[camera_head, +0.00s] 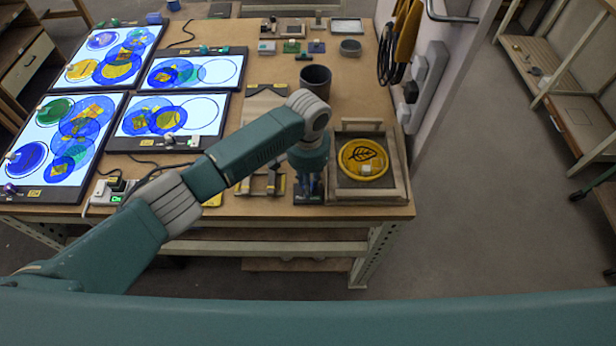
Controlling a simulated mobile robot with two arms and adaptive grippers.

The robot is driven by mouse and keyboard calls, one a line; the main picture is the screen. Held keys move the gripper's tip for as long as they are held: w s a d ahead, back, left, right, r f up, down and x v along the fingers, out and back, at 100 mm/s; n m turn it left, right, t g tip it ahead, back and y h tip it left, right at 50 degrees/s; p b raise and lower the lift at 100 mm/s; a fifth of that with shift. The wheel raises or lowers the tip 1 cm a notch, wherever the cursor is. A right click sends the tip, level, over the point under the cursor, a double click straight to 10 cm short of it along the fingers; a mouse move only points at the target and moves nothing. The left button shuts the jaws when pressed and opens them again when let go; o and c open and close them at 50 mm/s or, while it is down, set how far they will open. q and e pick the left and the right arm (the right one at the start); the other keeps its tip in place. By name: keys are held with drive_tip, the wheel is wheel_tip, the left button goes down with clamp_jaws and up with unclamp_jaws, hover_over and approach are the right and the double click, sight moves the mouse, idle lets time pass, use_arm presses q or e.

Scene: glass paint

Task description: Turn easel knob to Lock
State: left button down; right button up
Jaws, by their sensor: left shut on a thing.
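My left gripper (309,187) points straight down at the front edge of the wooden table, just left of the framed tray. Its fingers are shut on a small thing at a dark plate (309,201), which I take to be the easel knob. The knob itself is hidden by the fingers and wrist, so its setting cannot be read. A wooden stand (262,184) with dark clamps is just left of the gripper. The framed tray (371,197) on the right holds a yellow disc (361,157) with a leaf design. My right gripper is not in view.
Lit panels (118,50) with coloured glass circles cover the table's left side. A dark cup (316,78) stands behind my left wrist. A power strip (104,193) and cables lie at the front left.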

use_arm(q)
drive_tip(key=shift+w+r+n+p, duration=0.15)
drive_tip(key=shift+n+p, duration=0.15)
drive_tip(key=shift+n, duration=0.1)
drive_tip(key=c, duration=1.5)
unclamp_jaws()
wheel_tip(320, 180, up, 12)
drive_tip(key=shift+f, duration=0.1)
